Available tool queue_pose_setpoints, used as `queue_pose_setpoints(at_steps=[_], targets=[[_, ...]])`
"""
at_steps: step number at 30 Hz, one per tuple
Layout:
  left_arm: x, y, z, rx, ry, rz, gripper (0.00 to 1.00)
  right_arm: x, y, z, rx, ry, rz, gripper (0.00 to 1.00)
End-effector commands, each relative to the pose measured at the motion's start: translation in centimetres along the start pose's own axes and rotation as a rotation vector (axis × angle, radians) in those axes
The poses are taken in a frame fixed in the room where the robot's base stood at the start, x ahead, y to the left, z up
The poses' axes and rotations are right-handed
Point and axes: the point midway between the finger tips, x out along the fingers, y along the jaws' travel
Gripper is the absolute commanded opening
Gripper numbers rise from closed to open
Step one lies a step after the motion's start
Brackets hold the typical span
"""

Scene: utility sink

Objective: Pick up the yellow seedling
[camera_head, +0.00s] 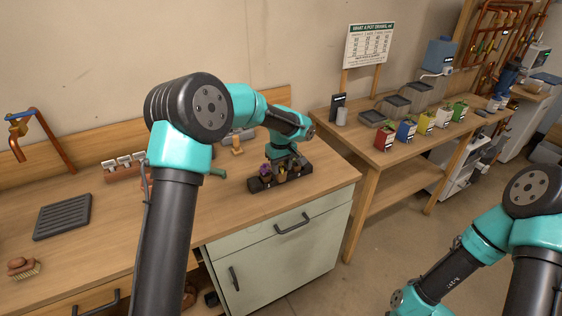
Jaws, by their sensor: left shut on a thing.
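A dark seedling tray (258,185) sits on the wooden counter near its right end and holds a few small seedlings. A purple-flowered seedling (265,170) stands at the tray's left. My left gripper (281,166) points down at the middle of the tray and is shut on a small seedling there. The held plant is mostly hidden by the jaws, and its colour is too small to tell surely. I cannot tell whether it is clear of the tray. My right arm comes in at the lower right, with its gripper out of view.
The wooden counter (110,229) carries a black ribbed mat (62,217), a brush (23,268) and a rack of small jars (124,165). A second table at the right holds red (384,137), blue (406,130), yellow (426,123) and other pots. A floor gap separates the two.

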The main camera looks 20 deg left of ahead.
Motion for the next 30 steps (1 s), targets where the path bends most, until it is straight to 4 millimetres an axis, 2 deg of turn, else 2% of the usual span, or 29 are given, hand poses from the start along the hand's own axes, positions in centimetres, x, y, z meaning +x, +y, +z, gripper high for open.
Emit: queue_pose_setpoints(at_steps=[9, 15, 21, 30], targets=[[-0.7, -3.2, 6.2, 0.004, 0.000, 0.000, 0.16, 0.0, 0.0, 0.0, 0.000, 0.000, 0.000, 0.50], [-1.0, -4.5, 8.8, 0.002, 0.001, 0.002, 0.16, 0.0, 0.0, 0.0, 0.000, 0.000, 0.000, 0.50], [-1.0, -5.0, 9.8, 0.000, 0.000, 0.000, 0.16, 0.0, 0.0, 0.0, 0.000, 0.000, 0.000, 0.50], [-1.0, -5.0, 9.8, 0.000, 0.000, 0.001, 0.16, 0.0, 0.0, 0.0, 0.000, 0.000, 0.000, 0.50]])
